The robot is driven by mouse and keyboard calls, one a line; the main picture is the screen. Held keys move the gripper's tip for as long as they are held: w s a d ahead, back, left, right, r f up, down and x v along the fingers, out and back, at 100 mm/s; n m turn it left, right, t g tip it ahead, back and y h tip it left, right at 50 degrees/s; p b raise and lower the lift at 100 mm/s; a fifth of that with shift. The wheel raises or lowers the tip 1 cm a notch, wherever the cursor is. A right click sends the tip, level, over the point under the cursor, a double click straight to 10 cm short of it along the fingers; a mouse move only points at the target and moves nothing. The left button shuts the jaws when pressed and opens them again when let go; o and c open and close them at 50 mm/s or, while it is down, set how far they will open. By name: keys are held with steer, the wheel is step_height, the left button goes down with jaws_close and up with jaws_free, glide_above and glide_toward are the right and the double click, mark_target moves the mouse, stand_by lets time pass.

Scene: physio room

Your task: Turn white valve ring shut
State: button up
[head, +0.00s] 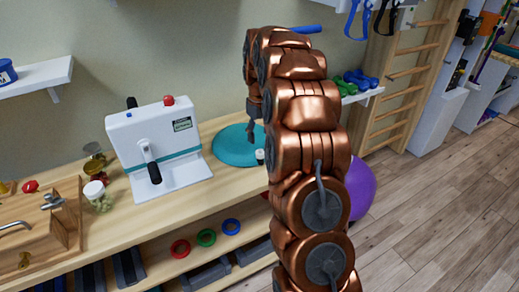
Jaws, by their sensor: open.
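I cannot make out a white valve ring for certain in the head view. A white box-shaped machine (155,150) stands on the wooden counter, with a black lever on its front and a red knob on top. My gripper (251,131) hangs at the end of my copper arm, above or near a teal disc (233,148) right of the machine. It is open, and its far side is partly hidden by my arm. A small white-topped object (259,157) sits at the disc's near edge, close to my arm. My arm hides the counter behind it.
A wooden basin with grey taps (70,215) and a white-lidded jar (95,190) stand at the left. Red, green and blue rings (206,237) lie on the lower shelf. A purple ball (361,187) rests behind my arm. The floor at right is clear.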

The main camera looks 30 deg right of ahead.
mark_target(259, 150)
step_height(259, 150, down, 7)
steer(key=shift+f+p, duration=0.2)
steer(key=shift+p, duration=0.7)
steer(key=shift+c, duration=0.2)
jaws_close()
